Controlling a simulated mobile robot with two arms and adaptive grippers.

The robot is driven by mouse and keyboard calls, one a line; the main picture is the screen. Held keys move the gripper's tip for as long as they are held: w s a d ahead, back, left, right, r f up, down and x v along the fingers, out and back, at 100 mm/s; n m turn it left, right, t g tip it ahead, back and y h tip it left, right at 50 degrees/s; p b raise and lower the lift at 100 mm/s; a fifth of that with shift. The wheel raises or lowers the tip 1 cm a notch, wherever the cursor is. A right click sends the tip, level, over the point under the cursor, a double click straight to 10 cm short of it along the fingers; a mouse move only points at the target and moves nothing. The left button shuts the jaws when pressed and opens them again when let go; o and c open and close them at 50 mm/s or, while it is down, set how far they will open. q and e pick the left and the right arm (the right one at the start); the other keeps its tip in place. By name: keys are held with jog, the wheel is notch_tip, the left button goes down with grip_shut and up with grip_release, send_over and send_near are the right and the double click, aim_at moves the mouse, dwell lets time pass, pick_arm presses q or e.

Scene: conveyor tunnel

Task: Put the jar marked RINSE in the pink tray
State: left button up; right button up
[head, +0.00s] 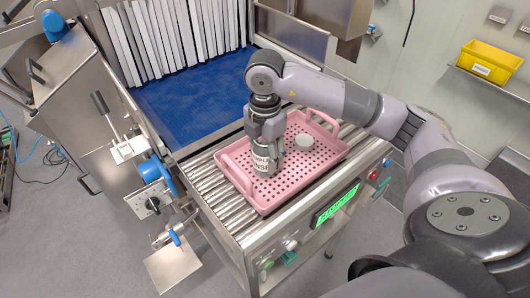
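The pink tray (240,186) has a perforated floor and two end handles. It rests on the metal rollers in front of the tunnel mouth. My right gripper (267,146) points down over the tray, with its fingers closed around a white jar (264,165). The jar is upright, and the dark letters on its label show in part and look like the end of RINSE. The jar's base appears at or just above the tray floor; I cannot tell whether it touches. My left gripper is not in view.
A small round white item (303,141) is in the tray, right of the jar. Behind the tray are a blue belt (195,108) and white strip curtains (160,40). A control panel with a green display (336,204) is in front. A yellow bin (488,62) sits on a shelf at right.

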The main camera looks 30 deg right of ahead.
aim_at(264, 141)
jog(key=o, duration=0.5)
jog(key=shift+c, duration=0.2)
jog(key=shift+r+p, duration=0.25)
jog(key=shift+p, duration=0.05)
jog(key=shift+w+r+b, duration=0.1)
jog(key=shift+r+b, duration=0.25)
notch_tip(264, 141, up, 3)
jog(key=shift+r+b, duration=0.1)
jog(key=shift+b, duration=0.5)
notch_tip(264, 141, up, 8)
jog(key=shift+p, duration=0.3)
